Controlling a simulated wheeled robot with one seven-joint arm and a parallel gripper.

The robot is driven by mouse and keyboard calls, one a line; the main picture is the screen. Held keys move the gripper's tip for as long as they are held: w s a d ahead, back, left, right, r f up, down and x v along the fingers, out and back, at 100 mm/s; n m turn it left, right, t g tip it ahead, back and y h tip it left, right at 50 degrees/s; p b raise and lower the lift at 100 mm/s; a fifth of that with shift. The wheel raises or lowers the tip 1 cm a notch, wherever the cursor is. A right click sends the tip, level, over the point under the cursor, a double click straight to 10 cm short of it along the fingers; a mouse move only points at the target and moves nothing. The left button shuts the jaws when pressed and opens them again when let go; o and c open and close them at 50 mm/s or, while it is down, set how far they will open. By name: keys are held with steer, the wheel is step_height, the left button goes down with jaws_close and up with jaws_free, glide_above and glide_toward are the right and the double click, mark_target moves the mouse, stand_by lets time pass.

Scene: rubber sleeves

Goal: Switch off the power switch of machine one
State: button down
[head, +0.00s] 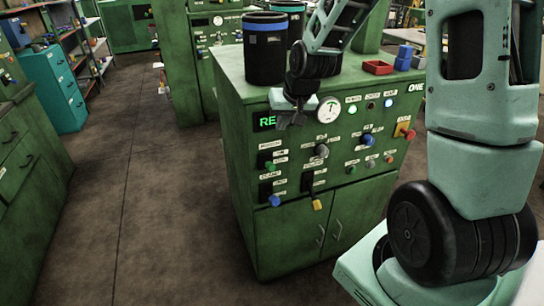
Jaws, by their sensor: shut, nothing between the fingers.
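Machine one (240,190) is a green cabinet with "ONE" at the top right of its control panel. The panel carries a round gauge (329,109), small lamps, and several knobs and levers. Among them are a red knob on a yellow plate (407,132), a blue knob (368,140), a grey knob (321,151), a green-tipped lever (270,166), a blue-tipped lever (274,200) and a yellow-tipped lever (317,204). The labels are too small to tell which is the power switch. My gripper (284,122) is shut and empty in front of the panel's upper left, partly covering the green display (266,122).
Black bins (264,60) and a red tray (378,67) stand on the cabinet top. Double doors (328,235) are below the panel. The floor (130,200) to the left is clear, between machine one and another green cabinet (25,160). A teal drawer unit (52,85) stands further back.

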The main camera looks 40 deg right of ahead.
steer(key=p, duration=0.2)
glide_above(269, 165)
steer(key=w+d, duration=0.1)
steer(key=d, duration=0.1)
steer(key=f, duration=0.8)
steer(key=shift+w+d+f, duration=0.1)
steer(key=shift+d+f, duration=0.1)
steer(key=shift+f, duration=0.2)
steer(key=shift+s+a+f+p, duration=0.15)
steer(key=shift+s+f+p, duration=0.1)
steer(key=shift+f, duration=0.35)
steer(key=shift+s+a+f+p, duration=0.15)
steer(key=shift+f+p, duration=0.1)
steer(key=shift+f, duration=0.3)
steer(key=shift+s+a+f, duration=0.15)
steer(key=shift+f, duration=0.6)
steer(key=shift+f, duration=0.15)
